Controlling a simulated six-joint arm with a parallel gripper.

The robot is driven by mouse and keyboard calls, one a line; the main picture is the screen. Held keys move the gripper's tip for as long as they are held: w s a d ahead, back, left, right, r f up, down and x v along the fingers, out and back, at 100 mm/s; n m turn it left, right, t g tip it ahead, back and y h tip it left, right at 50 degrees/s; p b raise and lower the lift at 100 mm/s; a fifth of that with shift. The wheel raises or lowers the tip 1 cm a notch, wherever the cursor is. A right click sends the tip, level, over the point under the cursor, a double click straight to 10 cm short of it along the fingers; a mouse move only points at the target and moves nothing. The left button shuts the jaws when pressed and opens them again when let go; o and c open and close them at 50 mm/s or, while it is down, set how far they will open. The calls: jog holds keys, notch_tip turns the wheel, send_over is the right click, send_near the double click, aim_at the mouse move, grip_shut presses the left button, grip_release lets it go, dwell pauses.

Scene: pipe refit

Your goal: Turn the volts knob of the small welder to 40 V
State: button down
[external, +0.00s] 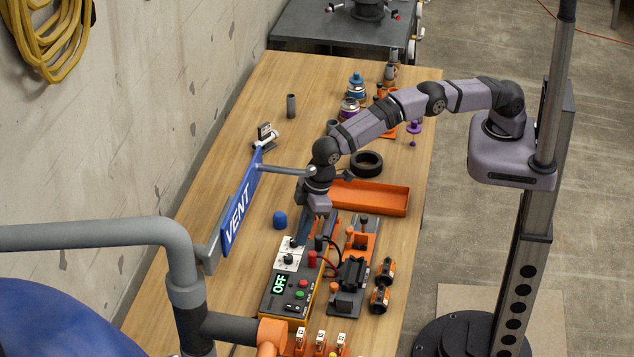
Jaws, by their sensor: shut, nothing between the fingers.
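The small welder (277,304) is a dark box with yellow edging on the wooden bench, left of an orange fixture. Its display (280,284) reads OFF in green. Two dark knobs sit on white plates at its far end: an upper knob (293,243) and a lower knob (288,259). Which one is the volts knob, and their settings, are too small to tell. My gripper (303,240) points down at the welder's far end, its fingers shut and empty, close beside the upper knob. I cannot tell whether it touches the knob.
A blue VENT sign (240,208) stands upright left of my gripper. A blue cap (280,220) is close by on the bench. An orange tray (371,198) lies behind. An orange fixture (365,236) with clamps and cables crowds the welder's right side. A grey pipe (90,235) crosses the near left.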

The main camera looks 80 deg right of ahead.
aim_at(288, 259)
jog(key=d+p, duration=0.1)
jog(key=w+r+p, duration=0.1)
jog(key=p, duration=0.1)
jog(key=shift+w+d, duration=0.1)
jog(key=shift+d, duration=0.25)
jog(key=shift+f, duration=0.15)
jog(key=shift+s+d+b+x, duration=0.1)
jog(key=shift+s+b+x, duration=0.1)
jog(key=shift+b+x, duration=0.5)
jog(key=shift+s+d+b+x, duration=0.15)
jog(key=shift+b+x, duration=0.2)
jog(key=shift+x, duration=0.65)
jog(key=shift+s+d+b+x, duration=0.1)
jog(key=shift+s+b+x, duration=0.1)
jog(key=shift+b+x, duration=0.5)
jog(key=shift+s+b+x, duration=0.2)
jog(key=shift+b+x, duration=0.2)
jog(key=shift+x, duration=0.6)
jog(key=shift+w+f, duration=0.1)
